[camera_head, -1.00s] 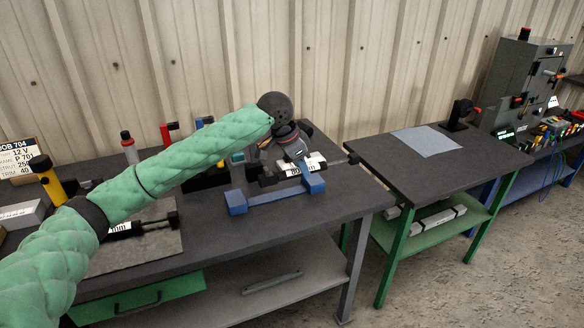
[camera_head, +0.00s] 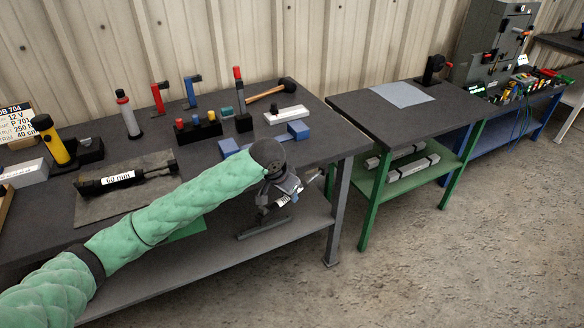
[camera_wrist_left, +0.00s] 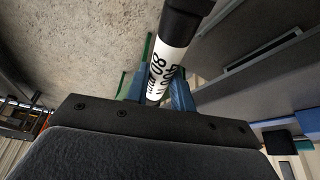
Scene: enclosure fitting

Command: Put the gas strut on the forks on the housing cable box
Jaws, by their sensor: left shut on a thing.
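My left gripper (camera_head: 283,192) is shut on a gas strut, a dark rod with a white label (camera_head: 292,193). It holds the strut in front of the bench's front edge, above the lower shelf. In the left wrist view the strut (camera_wrist_left: 182,22) runs up from the jaws, tilted, its label partly readable as "80". Another strut (camera_head: 125,177), labelled 60 mm, lies on a grey mat. A grey cabinet (camera_head: 492,45) stands at the back right; I cannot make out the forks or tell which part is the cable box. My right gripper is out of view.
A blue cradle (camera_head: 298,130) stands empty on the near bench behind my gripper. Tools, a hammer (camera_head: 270,91) and a white block (camera_head: 287,115) lie behind it. A green-legged table (camera_head: 440,117) with a grey sheet is to the right. Floor in front is clear.

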